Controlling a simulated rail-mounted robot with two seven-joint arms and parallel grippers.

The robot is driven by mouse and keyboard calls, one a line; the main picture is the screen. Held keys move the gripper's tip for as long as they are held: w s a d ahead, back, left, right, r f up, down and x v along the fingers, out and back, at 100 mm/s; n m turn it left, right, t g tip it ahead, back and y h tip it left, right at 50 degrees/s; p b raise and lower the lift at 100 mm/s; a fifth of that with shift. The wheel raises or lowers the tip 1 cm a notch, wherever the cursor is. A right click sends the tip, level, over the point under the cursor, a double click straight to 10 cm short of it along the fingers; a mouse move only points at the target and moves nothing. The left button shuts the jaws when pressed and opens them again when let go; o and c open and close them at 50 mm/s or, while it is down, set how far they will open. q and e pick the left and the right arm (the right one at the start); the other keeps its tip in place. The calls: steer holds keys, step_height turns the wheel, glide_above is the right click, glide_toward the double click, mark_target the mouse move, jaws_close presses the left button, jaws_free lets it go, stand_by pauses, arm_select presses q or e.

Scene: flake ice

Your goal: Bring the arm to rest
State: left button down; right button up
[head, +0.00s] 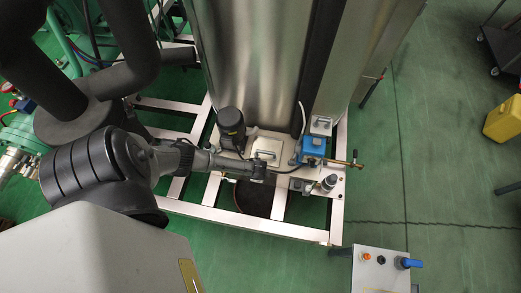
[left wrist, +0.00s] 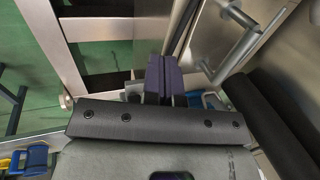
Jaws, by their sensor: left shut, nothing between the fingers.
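My left arm comes in from the left in the head view and reaches over the metal frame (head: 287,231). Its gripper (head: 263,173) is beside the square plate with a handle (head: 267,152), low in front of the tall steel cylinder (head: 257,60). I cannot tell whether it touches anything there. In the left wrist view the two dark purple fingers of the left gripper (left wrist: 165,80) lie together, shut and empty. My right gripper is in neither view.
A black motor (head: 230,126), a blue valve box (head: 313,148) and a brass rod (head: 345,163) stand close around the gripper. A control box (head: 380,270) is at lower right. A yellow case (head: 503,119) stands far right. The green floor (head: 430,150) between is clear.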

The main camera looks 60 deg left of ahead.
arm_select(q)
steer(key=shift+s+d+r+p, duration=0.6)
steer(key=shift+d+r, duration=0.05)
steer(key=shift+d, duration=0.1)
